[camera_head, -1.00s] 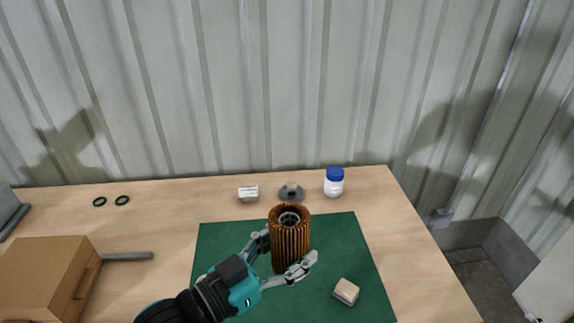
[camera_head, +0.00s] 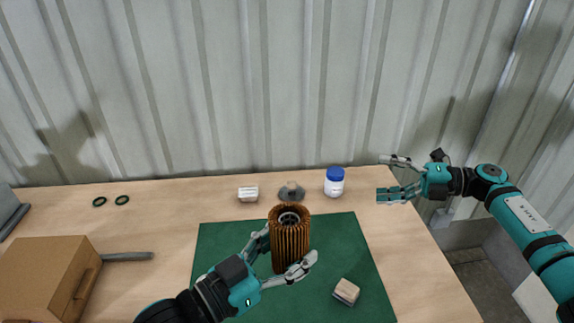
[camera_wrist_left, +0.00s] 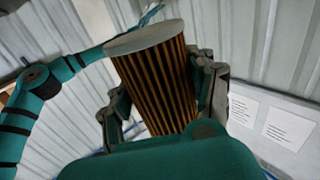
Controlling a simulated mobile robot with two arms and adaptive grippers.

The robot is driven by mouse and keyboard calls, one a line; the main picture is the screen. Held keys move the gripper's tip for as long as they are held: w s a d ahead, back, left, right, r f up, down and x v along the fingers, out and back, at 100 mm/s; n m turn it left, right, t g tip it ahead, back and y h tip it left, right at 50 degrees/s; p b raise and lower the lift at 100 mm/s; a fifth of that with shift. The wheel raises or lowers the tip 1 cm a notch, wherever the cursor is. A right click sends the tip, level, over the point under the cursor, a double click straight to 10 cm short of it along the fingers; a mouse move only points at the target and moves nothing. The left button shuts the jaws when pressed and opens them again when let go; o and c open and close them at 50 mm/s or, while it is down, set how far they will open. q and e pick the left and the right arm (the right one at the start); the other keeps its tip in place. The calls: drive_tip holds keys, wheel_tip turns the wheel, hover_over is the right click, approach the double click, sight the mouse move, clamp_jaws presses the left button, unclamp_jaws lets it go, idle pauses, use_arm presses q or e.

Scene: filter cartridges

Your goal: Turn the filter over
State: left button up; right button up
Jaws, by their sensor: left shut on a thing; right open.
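The filter (camera_head: 290,240) is a brown pleated cylinder with a dark opening in its upper end in the head view. It stands upright over the green mat (camera_head: 222,238). My left gripper (camera_head: 285,262) is shut on the filter, a finger on each side. The filter (camera_wrist_left: 158,85) also shows between the fingers of the left gripper (camera_wrist_left: 165,95) in the left wrist view, with a flat grey end cap. My right gripper (camera_head: 388,178) is open and empty, to the right of the filter, near the table's right edge. Whether the filter touches the mat is unclear.
A white jar with a blue lid (camera_head: 334,182), a grey round part (camera_head: 291,192) and a white block (camera_head: 248,194) stand behind the mat. A small pale block (camera_head: 346,291) lies on the mat. A cardboard box (camera_head: 45,275), grey bar (camera_head: 127,256) and two dark rings (camera_head: 111,201) are left.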

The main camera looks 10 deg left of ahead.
drive_tip(key=s+a+r+n+g+h, duration=0.3)
drive_tip(key=s+a+r+n+g, duration=0.25)
drive_tip(key=a+r, duration=0.5)
use_arm(q)
drive_tip(key=shift+s+a+r, duration=0.1)
drive_tip(key=shift+s, duration=0.05)
use_arm(e)
wheel_tip(320, 180, up, 7)
drive_tip(key=n+t+h, duration=0.4)
drive_tip(key=n+h, duration=0.1)
drive_tip(key=h, duration=0.8)
hover_over(287, 221)
drive_tip(key=shift+w+a+r, duration=0.1)
drive_tip(key=shift+w+a, duration=0.05)
drive_tip(key=shift+a, duration=0.2)
drive_tip(key=shift+d, duration=0.2)
drive_tip(key=shift+s+d, duration=0.15)
drive_tip(key=shift+s, duration=0.05)
drive_tip(key=shift+f+t+h, duration=0.25)
drive_tip(key=shift+f+h, duration=0.05)
drive_tip(key=shift+f, duration=0.05)
wheel_tip(287, 221, down, 11)
drive_tip(key=shift+f, duration=0.15)
